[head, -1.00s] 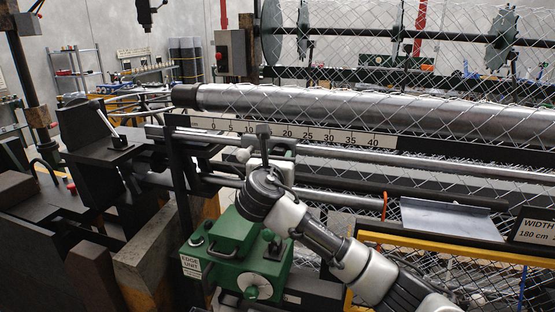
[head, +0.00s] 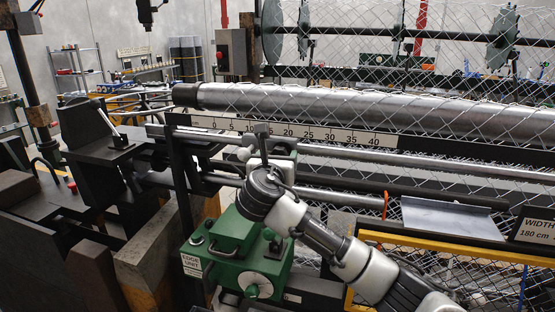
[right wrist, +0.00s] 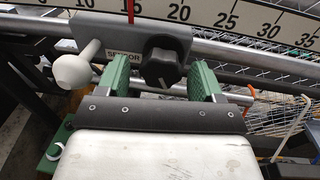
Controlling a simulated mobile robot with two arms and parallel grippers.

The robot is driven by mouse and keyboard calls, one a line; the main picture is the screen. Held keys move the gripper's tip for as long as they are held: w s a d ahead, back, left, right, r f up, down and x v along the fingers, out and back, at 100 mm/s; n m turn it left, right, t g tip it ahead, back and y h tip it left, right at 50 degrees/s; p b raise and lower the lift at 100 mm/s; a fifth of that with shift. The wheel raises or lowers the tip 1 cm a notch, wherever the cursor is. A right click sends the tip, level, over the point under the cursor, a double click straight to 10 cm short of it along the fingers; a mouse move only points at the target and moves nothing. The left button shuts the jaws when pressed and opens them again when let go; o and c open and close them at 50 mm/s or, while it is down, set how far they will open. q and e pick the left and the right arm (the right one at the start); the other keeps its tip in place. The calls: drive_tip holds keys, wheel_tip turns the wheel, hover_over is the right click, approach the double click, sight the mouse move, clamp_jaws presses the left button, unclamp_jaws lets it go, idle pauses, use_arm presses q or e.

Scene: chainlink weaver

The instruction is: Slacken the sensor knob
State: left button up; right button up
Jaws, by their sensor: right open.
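The sensor knob (right wrist: 161,66) is black and ribbed, with a pale mark. It sits on a grey plate labelled SENSOR (right wrist: 125,36) in the right wrist view. My right gripper (right wrist: 162,80) is open, its two green fingers on either side of the knob. A gap shows between each finger and the knob. In the head view, my right gripper (head: 278,150) is at the scale rail, above the green edge unit, and the knob is hidden there. My left gripper is not in view.
A white ball-ended lever (right wrist: 73,73) sticks out left of the knob. A scale (head: 300,134) and steel rails run behind it. The green edge unit (head: 233,233) with its own white dial (head: 259,287) stands below. Wire mesh (head: 450,265) lies to the right.

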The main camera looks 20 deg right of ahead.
drive_tip(key=b+v, duration=0.4)
drive_tip(key=v, duration=0.6)
drive_tip(key=shift+s+a+b, duration=0.25)
drive_tip(key=shift+s+b, duration=0.1)
